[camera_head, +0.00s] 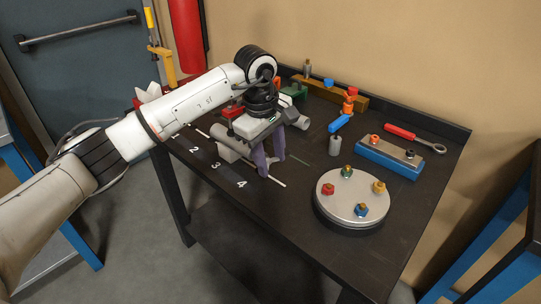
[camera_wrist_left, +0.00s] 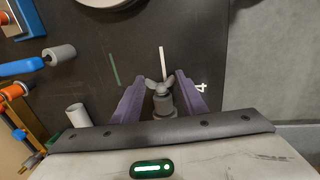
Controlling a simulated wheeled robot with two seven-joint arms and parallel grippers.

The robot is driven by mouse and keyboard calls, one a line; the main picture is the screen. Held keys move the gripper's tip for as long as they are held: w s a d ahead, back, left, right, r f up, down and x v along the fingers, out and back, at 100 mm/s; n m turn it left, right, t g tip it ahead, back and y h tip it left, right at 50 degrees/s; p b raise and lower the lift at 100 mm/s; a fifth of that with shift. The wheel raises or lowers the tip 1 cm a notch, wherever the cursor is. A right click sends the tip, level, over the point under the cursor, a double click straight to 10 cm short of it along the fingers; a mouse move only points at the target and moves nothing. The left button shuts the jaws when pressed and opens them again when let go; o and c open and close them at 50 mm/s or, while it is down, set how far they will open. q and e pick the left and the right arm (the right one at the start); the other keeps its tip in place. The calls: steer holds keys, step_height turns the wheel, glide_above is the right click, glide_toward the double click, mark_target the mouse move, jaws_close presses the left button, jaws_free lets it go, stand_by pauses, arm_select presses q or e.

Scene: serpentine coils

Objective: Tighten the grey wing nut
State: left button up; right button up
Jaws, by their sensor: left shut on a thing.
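The grey wing nut (camera_wrist_left: 157,87) shows in the left wrist view, on top of a grey round post (camera_wrist_left: 164,104). My left gripper (camera_wrist_left: 162,77) has one purple finger on each side of the wing nut and is shut on it. In the head view my left gripper (camera_head: 271,166) points down over the left part of the black table (camera_head: 300,190). The wing nut is hidden by the hand and fingers there. My right gripper is in neither view.
To the right stand a round plate (camera_head: 335,211) with several coloured nuts, a blue block (camera_head: 388,163) with bolts and a red-handled wrench (camera_head: 413,137). A wooden rail (camera_head: 320,91) lies behind.

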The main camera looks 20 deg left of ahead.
arm_select(q)
steer(key=o, duration=0.8)
steer(key=shift+d, duration=0.1)
step_height(320, 180, up, 10)
steer(key=s, duration=0.1)
steer(key=shift+s+a+b, duration=0.35)
